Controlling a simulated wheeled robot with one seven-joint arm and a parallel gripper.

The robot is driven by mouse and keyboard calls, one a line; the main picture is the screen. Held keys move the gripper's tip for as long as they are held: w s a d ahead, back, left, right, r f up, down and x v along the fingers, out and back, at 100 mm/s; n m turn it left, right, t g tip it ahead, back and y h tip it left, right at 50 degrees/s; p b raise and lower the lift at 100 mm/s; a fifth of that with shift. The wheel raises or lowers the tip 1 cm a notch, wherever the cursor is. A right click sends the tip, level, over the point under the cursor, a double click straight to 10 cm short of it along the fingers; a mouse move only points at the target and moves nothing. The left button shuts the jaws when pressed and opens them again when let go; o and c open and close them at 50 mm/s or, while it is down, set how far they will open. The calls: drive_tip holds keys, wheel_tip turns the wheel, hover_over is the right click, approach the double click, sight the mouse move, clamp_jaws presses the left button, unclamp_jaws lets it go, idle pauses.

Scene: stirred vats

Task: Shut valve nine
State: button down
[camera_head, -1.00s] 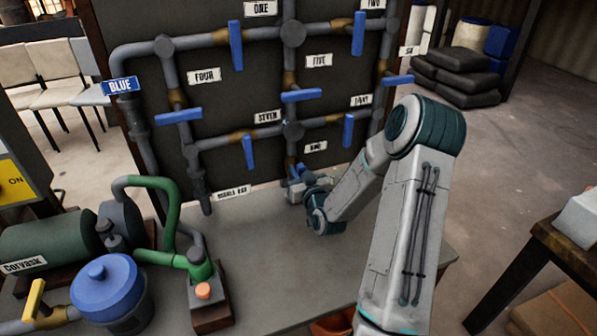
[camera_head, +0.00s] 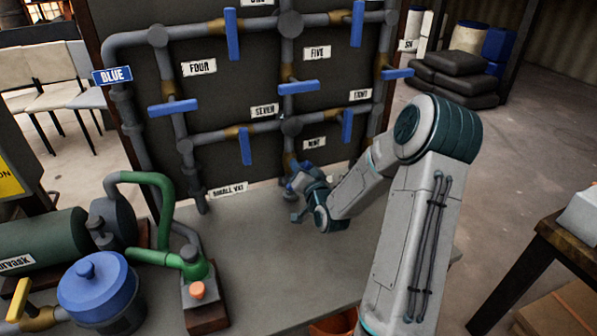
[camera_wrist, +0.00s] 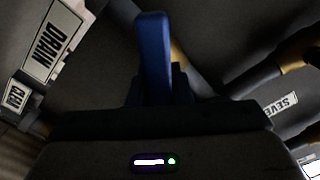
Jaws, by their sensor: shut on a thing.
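The valve nine label (camera_head: 314,143) is on the dark panel, low in the middle of the pipework. Just below it, my gripper (camera_head: 300,182) is at the lower pipe, above the bench. In the wrist view a blue lever handle (camera_wrist: 154,50) stands between the fingers of my gripper (camera_wrist: 155,92), which is shut on it. The handle points up in that picture, with a pipe behind it. In the head view the handle is mostly hidden by my gripper, and its exact angle cannot be told.
Neighbouring blue levers are valve seven (camera_head: 246,146) and valve eight (camera_head: 347,126). The grey bench (camera_head: 260,230) is clear in the middle. A green pump (camera_head: 190,262) and a blue-lidded vat (camera_head: 95,288) stand at left. The wrist view shows a DRAIN label (camera_wrist: 52,42).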

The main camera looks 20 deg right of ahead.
drive_tip(key=shift+d+f+m, duration=0.1)
drive_tip(key=shift+f+m, duration=0.1)
drive_tip(key=shift+m, duration=1.5)
drive_tip(key=shift+d+f+m, duration=0.1)
drive_tip(key=shift+f+m, duration=0.15)
drive_tip(key=shift+m, duration=1.45)
drive_tip(key=shift+d+f+m, duration=0.1)
drive_tip(key=shift+f+m, duration=0.1)
drive_tip(key=shift+m, duration=1.5)
drive_tip(key=c, duration=1.3)
unclamp_jaws()
drive_tip(key=shift+a, duration=0.1)
drive_tip(key=s+p, duration=0.3)
drive_tip(key=s, duration=0.8)
drive_tip(key=shift+s+d+r, duration=0.2)
drive_tip(key=shift+d+r, duration=0.05)
drive_tip(key=shift+r, duration=0.1)
